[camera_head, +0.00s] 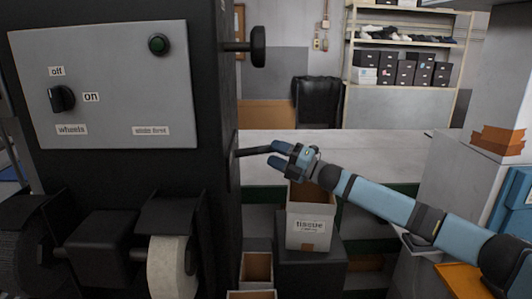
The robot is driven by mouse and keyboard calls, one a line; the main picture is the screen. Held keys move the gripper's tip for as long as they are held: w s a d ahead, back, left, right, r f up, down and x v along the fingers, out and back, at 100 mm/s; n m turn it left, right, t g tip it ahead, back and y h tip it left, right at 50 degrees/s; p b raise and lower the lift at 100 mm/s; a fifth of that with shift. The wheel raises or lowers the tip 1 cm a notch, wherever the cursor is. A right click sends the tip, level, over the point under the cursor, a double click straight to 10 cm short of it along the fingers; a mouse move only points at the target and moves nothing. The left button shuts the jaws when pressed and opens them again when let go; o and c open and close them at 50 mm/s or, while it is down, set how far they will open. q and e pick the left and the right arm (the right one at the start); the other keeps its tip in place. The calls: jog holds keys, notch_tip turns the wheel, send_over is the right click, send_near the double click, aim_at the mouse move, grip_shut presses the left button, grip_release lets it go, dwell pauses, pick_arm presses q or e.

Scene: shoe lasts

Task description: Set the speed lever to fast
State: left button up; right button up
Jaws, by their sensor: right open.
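A thin dark lever (252,151) sticks out to the right from the side of the black machine (218,120); it looks like the speed lever, but no speed label shows beside it. My right gripper (275,153) reaches in from the right. It is open, and its two blue fingers point left at the lever's outer end. The lever's tip appears at or between the fingertips; I cannot tell whether they touch it. My left gripper is not in view.
A round black handle (258,46) juts out above the lever.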

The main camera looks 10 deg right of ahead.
jog(key=b+v, duration=0.1)
jog(key=v, duration=0.9)
jog(key=shift+b, duration=0.35)
jog(key=shift+r, duration=0.1)
